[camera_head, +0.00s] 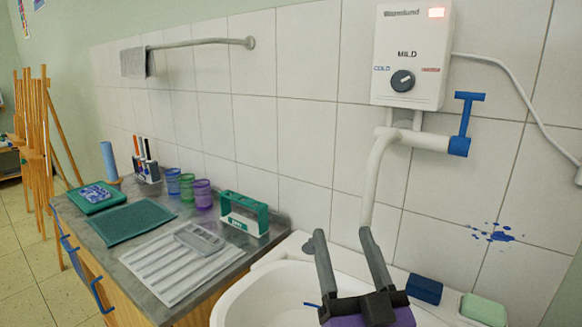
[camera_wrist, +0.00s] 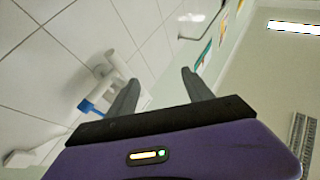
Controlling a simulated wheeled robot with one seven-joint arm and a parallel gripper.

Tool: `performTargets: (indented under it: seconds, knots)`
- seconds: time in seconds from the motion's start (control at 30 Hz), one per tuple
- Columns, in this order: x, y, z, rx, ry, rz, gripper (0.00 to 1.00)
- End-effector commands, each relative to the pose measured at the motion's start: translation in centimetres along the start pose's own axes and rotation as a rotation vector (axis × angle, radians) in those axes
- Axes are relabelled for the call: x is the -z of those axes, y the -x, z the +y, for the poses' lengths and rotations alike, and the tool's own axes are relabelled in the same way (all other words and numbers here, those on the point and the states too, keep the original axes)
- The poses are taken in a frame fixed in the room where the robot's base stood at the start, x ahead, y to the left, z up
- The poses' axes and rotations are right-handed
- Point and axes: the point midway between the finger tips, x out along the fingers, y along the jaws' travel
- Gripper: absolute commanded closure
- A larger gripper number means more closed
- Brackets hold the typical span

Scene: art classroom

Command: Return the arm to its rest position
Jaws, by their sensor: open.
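My gripper (camera_head: 345,245) is at the lower middle of the head view, with its two grey fingers spread apart and pointing up. Nothing is between the fingers. It is in front of the white sink (camera_head: 265,297), and its purple body hides part of the basin. In the wrist view my gripper (camera_wrist: 158,85) also shows open and empty, facing the tiled wall and ceiling. The white water heater (camera_head: 410,50) with its pipe and blue tap handle (camera_head: 465,125) is on the wall above and to the right.
A blue sponge (camera_head: 424,288) and a pale green soap block (camera_head: 483,309) lie on the sink's right rim. A towel rail (camera_head: 205,42) is on the wall. Easels (camera_head: 40,140) stand far left.

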Motion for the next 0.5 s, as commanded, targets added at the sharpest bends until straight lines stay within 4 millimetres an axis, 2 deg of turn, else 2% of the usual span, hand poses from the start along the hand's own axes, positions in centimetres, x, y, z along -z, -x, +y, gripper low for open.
performTargets:
  seconds: [0.03,0.2,0.5]
  knots:
    - [-0.7,2.0,0.4,0.01,0.031,-0.024,0.41]
    - [-2.0,8.2,1.5,0.035,0.115,-0.079,0.41]
    - [-2.1,18.9,3.3,0.037,0.198,-0.199,0.41]
